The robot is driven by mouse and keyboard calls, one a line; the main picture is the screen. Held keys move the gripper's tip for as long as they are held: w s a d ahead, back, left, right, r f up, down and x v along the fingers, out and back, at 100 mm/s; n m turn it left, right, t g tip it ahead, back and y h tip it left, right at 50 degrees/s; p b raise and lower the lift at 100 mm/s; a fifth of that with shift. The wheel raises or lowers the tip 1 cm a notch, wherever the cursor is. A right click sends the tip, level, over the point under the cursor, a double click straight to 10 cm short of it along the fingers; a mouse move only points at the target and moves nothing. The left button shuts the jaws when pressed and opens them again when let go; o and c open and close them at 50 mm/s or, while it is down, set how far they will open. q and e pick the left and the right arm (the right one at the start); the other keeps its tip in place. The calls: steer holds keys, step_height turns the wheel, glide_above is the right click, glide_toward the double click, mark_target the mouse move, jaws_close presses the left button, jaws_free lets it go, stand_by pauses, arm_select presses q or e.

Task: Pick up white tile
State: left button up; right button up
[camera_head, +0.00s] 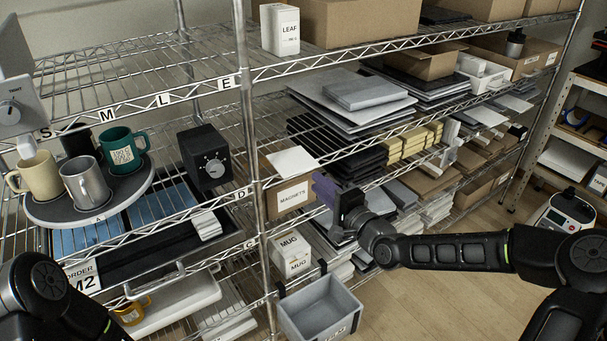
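A thin white square tile (293,160) lies flat on top of a cardboard box labelled MAGNETS (292,196) on the middle shelf. My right gripper (327,190) reaches in from the right, in front of and just right of that box, below the tile and apart from it. Its dark and purple fingers are seen side-on, so its opening cannot be told. Nothing is visibly held. A small white stack (207,225) lies on the shelf at left. My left arm shows at the lower left, but its gripper is out of view.
Wire shelving fills the scene, with a metal post (252,120) left of the box. A round tray (45,209) holds several mugs beside a black dial box (204,158). A grey bin (320,308) hangs below my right gripper. Open floor lies at lower right.

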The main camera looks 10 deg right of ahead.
mark_target(304, 170)
steer(key=b+x, duration=0.2)
steer(key=x, duration=0.4)
steer(key=shift+w+a, duration=0.1)
steer(key=shift+w, duration=0.15)
jaws_close()
stand_by(1.2)
steer(key=shift+r+p, duration=0.5)
steer(key=shift+r, duration=0.85)
steer(key=shift+f, duration=0.1)
